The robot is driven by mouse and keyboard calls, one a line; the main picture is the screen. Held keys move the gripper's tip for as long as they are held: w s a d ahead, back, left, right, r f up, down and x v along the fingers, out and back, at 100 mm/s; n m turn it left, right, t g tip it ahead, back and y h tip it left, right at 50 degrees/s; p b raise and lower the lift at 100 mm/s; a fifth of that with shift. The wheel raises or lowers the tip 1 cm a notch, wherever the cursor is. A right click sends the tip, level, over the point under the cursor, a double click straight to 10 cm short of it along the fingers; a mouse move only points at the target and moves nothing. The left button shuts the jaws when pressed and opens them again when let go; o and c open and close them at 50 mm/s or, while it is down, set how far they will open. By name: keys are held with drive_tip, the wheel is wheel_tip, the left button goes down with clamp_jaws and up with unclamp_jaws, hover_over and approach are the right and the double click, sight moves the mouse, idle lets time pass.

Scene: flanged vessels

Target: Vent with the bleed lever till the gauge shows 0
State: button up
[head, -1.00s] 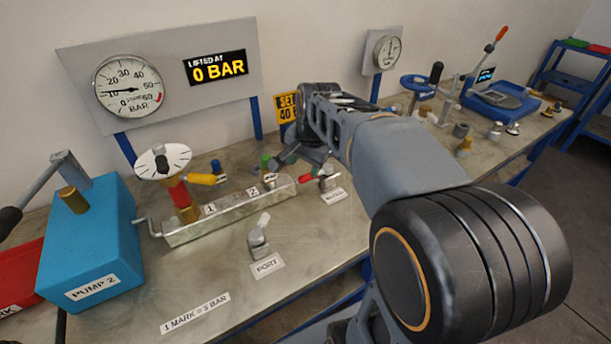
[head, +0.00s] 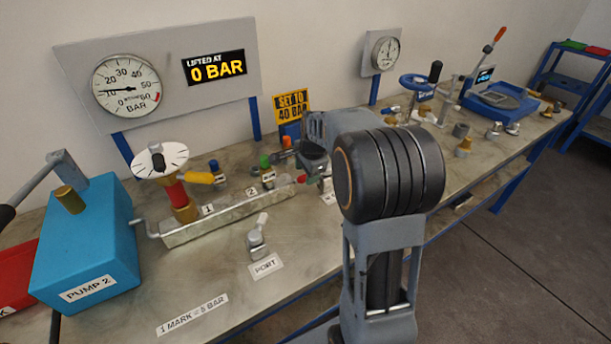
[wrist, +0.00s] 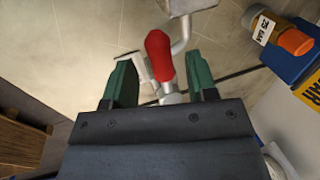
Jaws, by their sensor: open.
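The bleed lever is a short lever with a red grip (head: 301,179) at the right end of the metal manifold. In the wrist view its red grip (wrist: 158,55) stands between my green jaws, with a gap on both sides. My gripper (wrist: 160,80) is open and not closed on the lever. In the head view my arm hides most of the gripper and part of the lever's label. The round pressure gauge (head: 126,86) on the grey panel has its needle pointing left, near the 10 mark.
A blue pump (head: 85,240) stands at left, a port fitting (head: 257,243) in front. A "SET TO 40 BAR" sign (head: 291,105) is behind my gripper. Other equipment stands farther right along the bench.

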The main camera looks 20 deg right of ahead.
drive_tip(key=shift+x, duration=1.1)
clamp_jaws()
